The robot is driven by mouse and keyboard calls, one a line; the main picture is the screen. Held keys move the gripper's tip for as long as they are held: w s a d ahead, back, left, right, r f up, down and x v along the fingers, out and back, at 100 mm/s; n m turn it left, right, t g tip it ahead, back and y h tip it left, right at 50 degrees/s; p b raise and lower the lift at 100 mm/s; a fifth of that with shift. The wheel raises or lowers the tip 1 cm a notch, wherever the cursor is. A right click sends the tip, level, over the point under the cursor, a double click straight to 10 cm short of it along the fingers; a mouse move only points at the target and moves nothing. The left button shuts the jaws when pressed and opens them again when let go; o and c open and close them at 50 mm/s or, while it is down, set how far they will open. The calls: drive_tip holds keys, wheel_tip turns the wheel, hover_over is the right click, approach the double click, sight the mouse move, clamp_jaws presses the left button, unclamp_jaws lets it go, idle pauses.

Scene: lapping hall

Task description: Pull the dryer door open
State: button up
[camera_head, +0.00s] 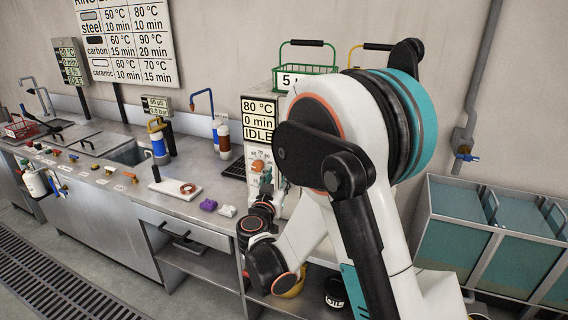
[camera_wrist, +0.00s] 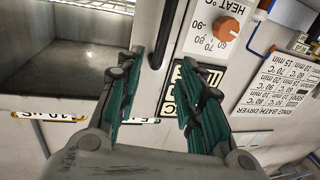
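The dryer (camera_head: 258,130) is a pale box on the bench with an 80 °C, 0 min, IDLE display. Its orange heat knob (camera_wrist: 233,26) shows in the wrist view, which is upside down. A dark upright bar (camera_wrist: 167,30), seemingly the door handle, runs beside the dryer's grey chamber (camera_wrist: 65,60). I cannot tell whether the door glass covers the chamber. My gripper (camera_wrist: 162,60) is open, its green-padded fingers apart. The bar's end appears between the fingertips, nearer the left one; contact is unclear. In the head view my arm hides the door.
A green basket (camera_head: 305,60) stands on top of the dryer. Purple (camera_head: 208,205) and white (camera_head: 228,211) small pieces and a white board (camera_head: 174,188) lie on the bench to its left. Teal bins (camera_head: 455,230) stand to the right. A sink (camera_head: 128,152) is farther left.

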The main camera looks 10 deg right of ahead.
drive_tip(key=b+x, duration=0.1)
drive_tip(key=x, duration=0.9)
drive_tip(key=shift+w+b, duration=0.3)
drive_tip(key=shift+b, duration=0.1)
drive_tip(key=shift+d, duration=0.15)
drive_tip(key=shift+c, duration=0.4)
clamp_jaws()
